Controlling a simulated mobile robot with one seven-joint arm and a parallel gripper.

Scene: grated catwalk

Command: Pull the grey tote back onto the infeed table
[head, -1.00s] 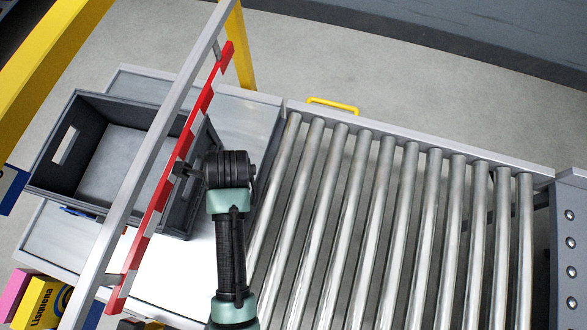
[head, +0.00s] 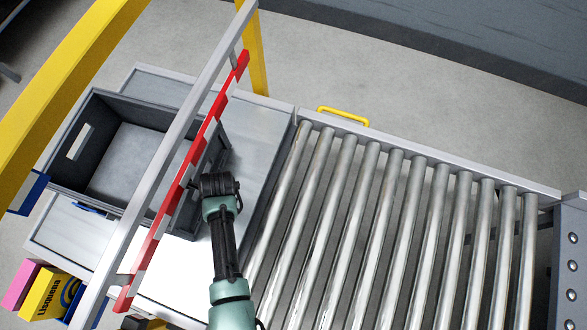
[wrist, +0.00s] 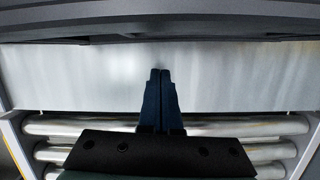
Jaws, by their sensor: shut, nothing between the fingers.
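The grey tote (head: 80,197) is an open, empty-looking bin at the left of the head view. It stands upright on the far end of the infeed table (head: 255,135), and its left side appears to jut past the table's end. My gripper (head: 192,192) is at the tote's right wall, partly hidden by the striped bar. In the wrist view my gripper (wrist: 160,75) has both dark fingers together, pointing at the tote's wall (wrist: 220,22). The fingertips are over bright table plate (wrist: 60,75), close to the wall; I cannot tell whether they touch it.
A red-and-white striped bar (head: 187,172) on a grey rail (head: 150,185) crosses above the tote and table. A yellow post (head: 255,60) stands behind. Rollers (head: 370,205) fill the right. Pink and yellow boxes (head: 45,293) sit at lower left.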

